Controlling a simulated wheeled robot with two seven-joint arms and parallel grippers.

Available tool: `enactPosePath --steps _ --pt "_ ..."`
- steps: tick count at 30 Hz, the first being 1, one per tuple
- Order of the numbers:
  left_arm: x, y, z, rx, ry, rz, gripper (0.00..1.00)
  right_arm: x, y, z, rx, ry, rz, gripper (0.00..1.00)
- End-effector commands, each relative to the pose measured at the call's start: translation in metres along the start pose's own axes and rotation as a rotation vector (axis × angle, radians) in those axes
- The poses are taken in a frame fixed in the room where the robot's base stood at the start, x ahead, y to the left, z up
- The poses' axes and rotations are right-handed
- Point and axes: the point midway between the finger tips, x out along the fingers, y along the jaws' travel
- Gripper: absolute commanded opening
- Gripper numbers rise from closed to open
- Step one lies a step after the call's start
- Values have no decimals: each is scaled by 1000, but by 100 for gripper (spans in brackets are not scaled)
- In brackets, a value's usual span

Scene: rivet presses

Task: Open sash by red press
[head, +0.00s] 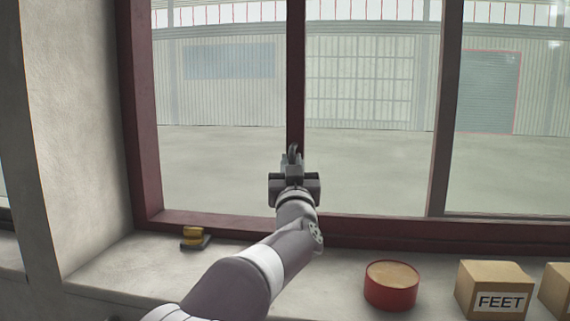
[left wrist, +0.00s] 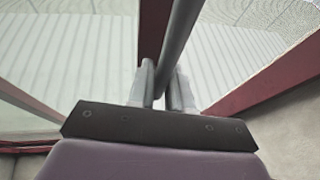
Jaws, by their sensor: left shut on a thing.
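The window sash (head: 296,70) has a dark red upright stile in the middle of the head view, with glass on both sides. A grey handle (head: 293,150) stands on this stile. My left gripper (head: 292,164) is at the handle and shut on it. In the left wrist view the handle (left wrist: 178,45) is a grey bar running between the two fingers of the left gripper (left wrist: 162,88). The gripper body hides the lower part of the stile in the head view. No press shows in either view, and my right gripper is not in view.
The dark red window frame (head: 140,110) stands at left beside a pale wall. A second upright (head: 445,110) is at right. On the sill are a small yellow and black object (head: 194,238), a red round tin (head: 391,288), a "FEET" box (head: 492,290) and another box (head: 556,290).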

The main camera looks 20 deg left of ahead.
Motion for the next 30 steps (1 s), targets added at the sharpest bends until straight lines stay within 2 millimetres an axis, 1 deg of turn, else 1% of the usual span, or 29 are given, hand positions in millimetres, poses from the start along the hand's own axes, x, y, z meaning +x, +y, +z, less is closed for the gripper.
enactPosePath --steps 7,8,9,17,20,23,27,30 --pt "0 1 -2 0 3 2 0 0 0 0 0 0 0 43" --pt "0 1 -2 0 3 2 29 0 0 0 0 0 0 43" --pt "0 1 -1 0 3 2 40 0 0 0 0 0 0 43" --pt "0 0 -1 0 2 1 40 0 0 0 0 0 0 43" --pt "-6 1 2 0 2 2 40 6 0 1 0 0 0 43" --pt "-21 1 4 -2 2 3 40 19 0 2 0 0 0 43" --pt "-57 1 7 -3 4 4 40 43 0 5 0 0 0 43" --pt "-84 1 6 -3 5 4 40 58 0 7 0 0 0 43"
